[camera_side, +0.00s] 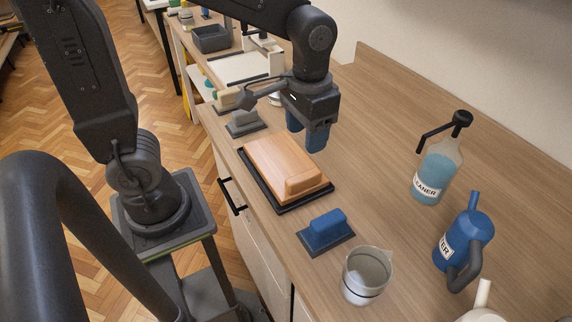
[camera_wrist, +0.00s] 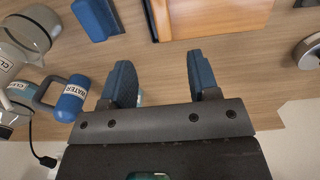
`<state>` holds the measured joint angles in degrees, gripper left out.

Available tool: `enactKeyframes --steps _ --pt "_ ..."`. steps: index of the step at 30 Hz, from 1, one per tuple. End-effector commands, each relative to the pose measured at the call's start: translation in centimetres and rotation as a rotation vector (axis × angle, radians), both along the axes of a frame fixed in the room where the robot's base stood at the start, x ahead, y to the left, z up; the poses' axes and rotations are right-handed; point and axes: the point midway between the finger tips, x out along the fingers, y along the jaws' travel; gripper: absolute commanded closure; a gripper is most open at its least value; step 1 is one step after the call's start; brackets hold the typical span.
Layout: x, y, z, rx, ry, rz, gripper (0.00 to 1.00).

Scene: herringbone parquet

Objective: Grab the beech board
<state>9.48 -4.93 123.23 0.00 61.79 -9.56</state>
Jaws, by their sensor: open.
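The beech board (camera_side: 280,164) is a light orange-brown slab with a raised block at its near end. It lies on a dark flat base on the wooden counter in the side view. It also shows at the top of the wrist view (camera_wrist: 215,14), cut off by the frame. My gripper (camera_side: 307,138) is above the counter just beyond the board's far right side, apart from it. In the wrist view its two blue fingers (camera_wrist: 160,78) are spread with nothing between them.
A blue block (camera_side: 327,230) on a dark plate and a clear jug (camera_side: 366,275) stand nearer on the counter (camera_side: 400,120). A cleaner bottle (camera_side: 436,170) and a blue watering can (camera_side: 464,238) stand to the right. A grey-based block (camera_side: 243,122) sits left of my gripper.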

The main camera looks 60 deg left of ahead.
Motion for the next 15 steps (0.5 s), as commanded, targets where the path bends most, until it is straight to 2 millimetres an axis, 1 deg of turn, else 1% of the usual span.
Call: enactKeyframes --steps 1,3,6,9,15 --pt "-0.1 0.0 -1.1 0.001 0.006 0.0 0.45" --pt "-0.1 0.1 -2.5 0.001 0.008 0.0 0.45" --pt "-0.2 0.1 -4.4 0.001 0.006 0.0 0.45" --pt "-0.1 0.1 -5.9 0.001 0.005 0.0 0.45" --pt "-0.1 0.1 -7.2 0.0 0.001 0.0 0.45"
